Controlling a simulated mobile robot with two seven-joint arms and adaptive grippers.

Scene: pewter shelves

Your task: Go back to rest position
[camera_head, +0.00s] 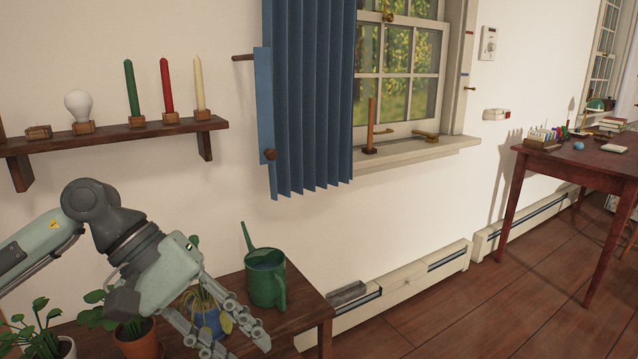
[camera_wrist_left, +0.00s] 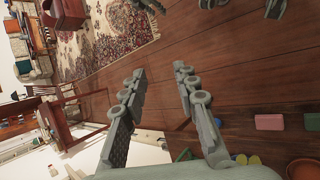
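My left gripper (camera_head: 248,350) hangs over the low wooden plant table at the bottom of the head view, with its fingers pointing down and to the right. It is open and empty; in the left wrist view the two fingers (camera_wrist_left: 160,72) stand well apart with only floor between them. The left arm comes in from the left edge, bent at the elbow below the wall shelf.
A green watering can (camera_head: 266,280) stands on the plant table (camera_head: 308,309), close to the gripper. Potted plants, including a blue pot (camera_head: 208,322) and a terracotta pot (camera_head: 140,341), stand beneath the arm. A wall shelf (camera_head: 110,137) holds candles above. Floor (camera_head: 450,310) is clear to the right.

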